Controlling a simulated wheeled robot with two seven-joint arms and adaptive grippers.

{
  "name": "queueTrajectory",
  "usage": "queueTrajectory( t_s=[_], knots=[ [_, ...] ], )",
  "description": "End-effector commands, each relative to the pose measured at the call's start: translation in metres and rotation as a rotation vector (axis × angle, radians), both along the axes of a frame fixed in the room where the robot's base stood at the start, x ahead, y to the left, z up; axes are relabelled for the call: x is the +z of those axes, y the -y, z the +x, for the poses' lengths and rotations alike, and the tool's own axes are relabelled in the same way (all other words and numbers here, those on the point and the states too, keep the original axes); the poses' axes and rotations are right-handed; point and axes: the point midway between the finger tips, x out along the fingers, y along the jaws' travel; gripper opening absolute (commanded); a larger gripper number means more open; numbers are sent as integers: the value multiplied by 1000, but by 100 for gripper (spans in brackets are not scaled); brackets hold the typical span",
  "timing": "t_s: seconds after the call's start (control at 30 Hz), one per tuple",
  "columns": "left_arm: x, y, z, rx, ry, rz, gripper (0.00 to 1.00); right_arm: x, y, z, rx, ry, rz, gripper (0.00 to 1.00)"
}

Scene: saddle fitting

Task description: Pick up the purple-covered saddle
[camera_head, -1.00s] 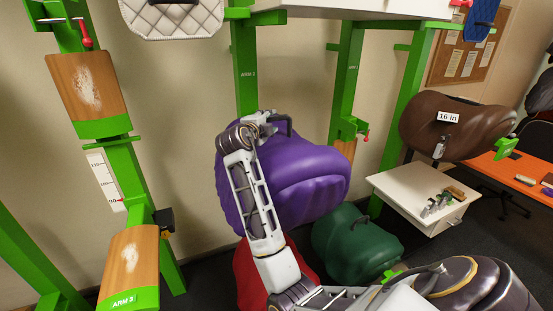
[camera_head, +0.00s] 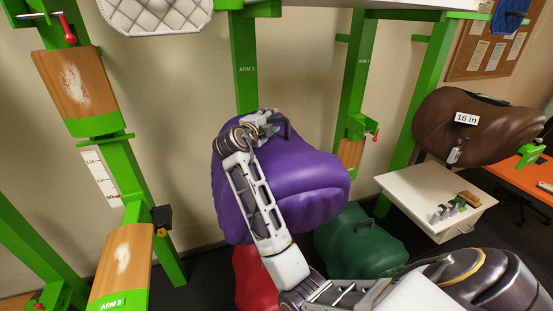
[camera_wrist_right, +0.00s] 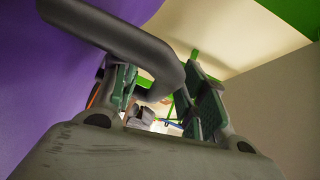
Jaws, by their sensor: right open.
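The purple-covered saddle (camera_head: 305,180) hangs in the middle of the head view, in front of the wall and green posts. It has a dark curved handle (camera_head: 286,128) near its top; my forearm hides part of its left side. My right gripper (camera_head: 268,121) is open at the top of the saddle, beside the handle. In the right wrist view the handle (camera_wrist_right: 125,38) curves across close to my right gripper's left finger (camera_wrist_right: 122,88); I cannot tell whether it lies between the fingers. Purple cover (camera_wrist_right: 40,75) fills the left side there. My left gripper is not in view.
A green saddle (camera_head: 360,245) and a red one (camera_head: 255,280) sit below. A brown saddle (camera_head: 475,125) tagged "16 in" is at right, above a white table (camera_head: 425,195) with small tools. Green stands with wooden pads (camera_head: 75,90) are at left.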

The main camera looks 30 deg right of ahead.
Motion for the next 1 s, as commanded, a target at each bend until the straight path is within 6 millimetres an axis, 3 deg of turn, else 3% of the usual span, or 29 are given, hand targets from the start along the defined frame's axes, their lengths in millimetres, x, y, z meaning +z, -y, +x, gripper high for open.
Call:
queueTrajectory(
  t_s=[0.5,0.83,1.0],
  knots=[
    [0,-9,0,3,0,9,62,0,-1,0,0,0,0,42],
    [0,-4,0,2,0,4,62,0,-1,0,0,0,0,1],
    [0,0,0,1,-1,0,62,-1,-1,0,0,0,0,0]
  ],
)
